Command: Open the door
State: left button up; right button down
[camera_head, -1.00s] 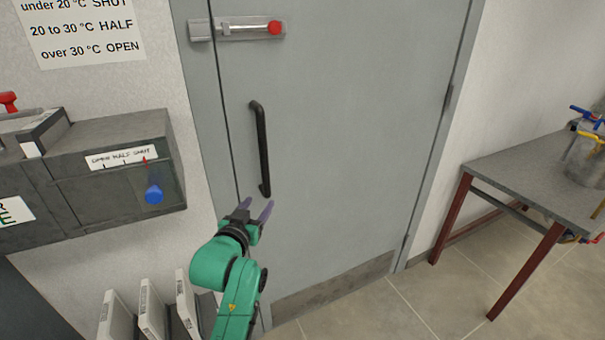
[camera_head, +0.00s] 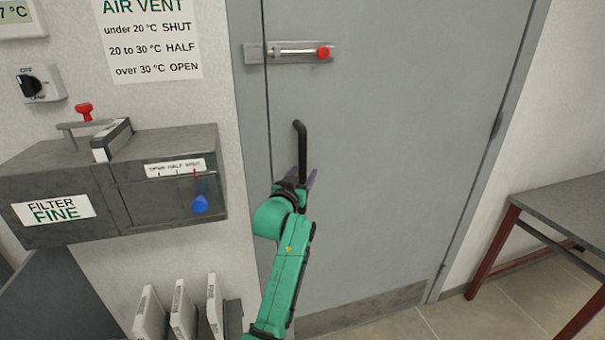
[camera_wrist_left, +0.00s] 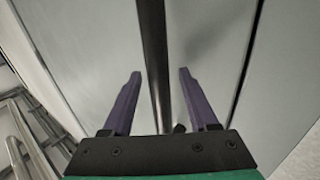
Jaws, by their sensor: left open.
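The grey door (camera_head: 390,150) stands closed in its frame in the head view. A black vertical bar handle (camera_head: 302,150) is on its left side. Above it is a slide bolt (camera_head: 295,52) with a red knob (camera_head: 323,53). My left gripper (camera_head: 306,180) is at the lower part of the handle, whose bottom end it hides in the head view. In the left wrist view, the handle (camera_wrist_left: 154,60) runs between the two open purple fingers (camera_wrist_left: 153,98), with a gap on each side. My right gripper is not in view.
A grey filter box (camera_head: 80,170) with a blue knob (camera_head: 200,204) is on the wall left of the door. White panels (camera_head: 183,312) stand below it. A table (camera_head: 565,210) stands to the right. The floor before the door (camera_head: 450,318) looks clear.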

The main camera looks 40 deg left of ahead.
pick_arm(q)
grip_shut()
dwell(1.4)
